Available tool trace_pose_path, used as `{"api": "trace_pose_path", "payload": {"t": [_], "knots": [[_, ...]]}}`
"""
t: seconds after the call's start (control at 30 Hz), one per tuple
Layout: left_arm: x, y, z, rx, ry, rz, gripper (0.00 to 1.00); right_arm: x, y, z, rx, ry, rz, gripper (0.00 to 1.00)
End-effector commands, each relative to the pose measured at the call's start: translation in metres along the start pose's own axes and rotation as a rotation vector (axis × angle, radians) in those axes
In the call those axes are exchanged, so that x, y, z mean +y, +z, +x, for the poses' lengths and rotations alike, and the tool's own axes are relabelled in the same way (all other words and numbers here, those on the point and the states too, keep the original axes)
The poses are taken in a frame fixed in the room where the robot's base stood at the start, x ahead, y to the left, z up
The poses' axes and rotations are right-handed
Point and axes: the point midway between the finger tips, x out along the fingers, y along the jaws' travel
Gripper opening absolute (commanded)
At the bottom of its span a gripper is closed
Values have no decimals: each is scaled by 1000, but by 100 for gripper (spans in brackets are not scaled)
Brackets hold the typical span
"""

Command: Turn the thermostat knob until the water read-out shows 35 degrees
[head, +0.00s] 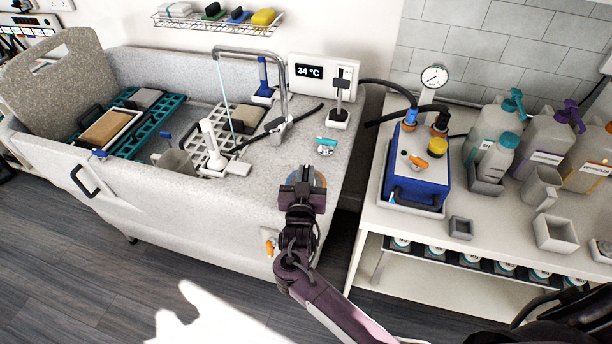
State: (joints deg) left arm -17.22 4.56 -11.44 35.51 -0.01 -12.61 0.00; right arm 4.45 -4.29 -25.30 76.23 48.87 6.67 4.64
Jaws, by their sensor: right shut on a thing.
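The water read-out (308,71) on the white wall panel shows 34 °C. My right gripper (304,178) is at the tub's right ledge, over a round dial with blue and orange on its rim (321,180), which looks like the thermostat knob. The gripper is shut on the knob and hides most of it. My left gripper is not in view.
Water runs from the curved tap (250,52) into the grey tub (190,197). A teal-topped fitting (326,142) stands on the ledge just behind my gripper. To the right, a white table (395,225) bears a blue machine (416,165) and several bottles.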

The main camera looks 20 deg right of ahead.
Motion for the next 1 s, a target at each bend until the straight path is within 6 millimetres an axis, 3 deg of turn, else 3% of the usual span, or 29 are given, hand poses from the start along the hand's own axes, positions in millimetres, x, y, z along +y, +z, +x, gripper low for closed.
{"api": "trace_pose_path", "payload": {"t": [0.1,0.37,0.4,0.53,0.83,1.0], "knots": [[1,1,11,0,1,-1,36,-1,3,0,0,50,4,0],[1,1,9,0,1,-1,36,0,0,0,1,56,0,0],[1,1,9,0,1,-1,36,0,0,0,1,56,0,18],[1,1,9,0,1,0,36,0,0,0,0,56,0,35],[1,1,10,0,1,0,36,0,0,-1,0,55,0,36],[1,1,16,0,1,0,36,-2,3,-20,-1,54,2,36]]}}
